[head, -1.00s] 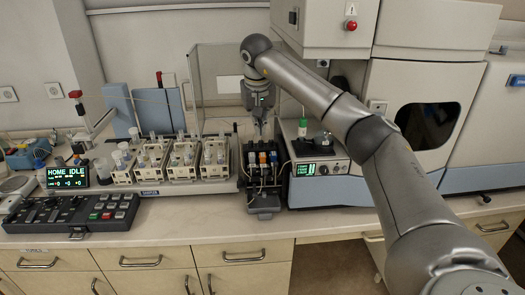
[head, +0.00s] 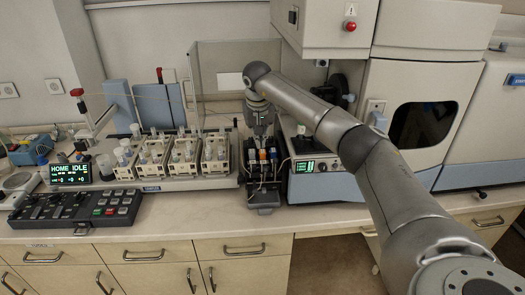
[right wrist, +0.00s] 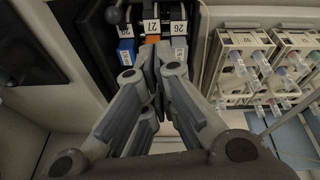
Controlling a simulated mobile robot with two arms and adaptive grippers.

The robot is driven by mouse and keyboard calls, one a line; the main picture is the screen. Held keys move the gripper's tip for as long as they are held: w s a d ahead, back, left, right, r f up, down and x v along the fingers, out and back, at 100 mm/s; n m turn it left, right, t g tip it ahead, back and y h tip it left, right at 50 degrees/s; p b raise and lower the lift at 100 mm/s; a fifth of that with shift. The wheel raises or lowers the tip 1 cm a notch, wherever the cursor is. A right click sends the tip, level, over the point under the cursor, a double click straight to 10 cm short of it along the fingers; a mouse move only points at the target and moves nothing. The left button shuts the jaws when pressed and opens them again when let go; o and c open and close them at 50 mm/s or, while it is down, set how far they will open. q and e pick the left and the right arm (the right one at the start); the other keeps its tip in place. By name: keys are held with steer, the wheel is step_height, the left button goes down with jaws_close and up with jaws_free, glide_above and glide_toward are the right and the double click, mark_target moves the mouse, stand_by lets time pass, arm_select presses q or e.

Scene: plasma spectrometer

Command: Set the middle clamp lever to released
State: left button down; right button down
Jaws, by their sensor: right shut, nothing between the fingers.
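The clamp unit (head: 263,196) is a dark block with several coloured clamp levers at the front of the bench. The middle lever is orange (head: 262,155), labelled 27 in the right wrist view (right wrist: 152,39). A blue lever (right wrist: 125,52) and a white lever (right wrist: 179,48) flank it. My right gripper (head: 263,138) points down just behind the levers. The gripper holds nothing. My left gripper is out of view.
Racks of vials (head: 183,157) stand close to the left of the clamp unit. A box with a green display (head: 305,167) stands close to the right. A clear panel (head: 217,85) rises behind.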

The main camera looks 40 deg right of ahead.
mark_target(265, 173)
steer(key=p+x, duration=0.1)
steer(key=x, duration=0.1)
steer(key=shift+s+f, duration=0.1)
steer(key=shift+f, duration=0.35)
steer(key=shift+s+a+f+p, duration=0.3)
steer(key=shift+s+f+p, duration=0.15)
steer(key=shift+s, duration=0.3)
steer(key=shift+s+a+f+p, duration=0.25)
steer(key=shift+s+f+p, duration=0.15)
steer(key=shift+s, duration=0.3)
steer(key=shift+f, duration=0.1)
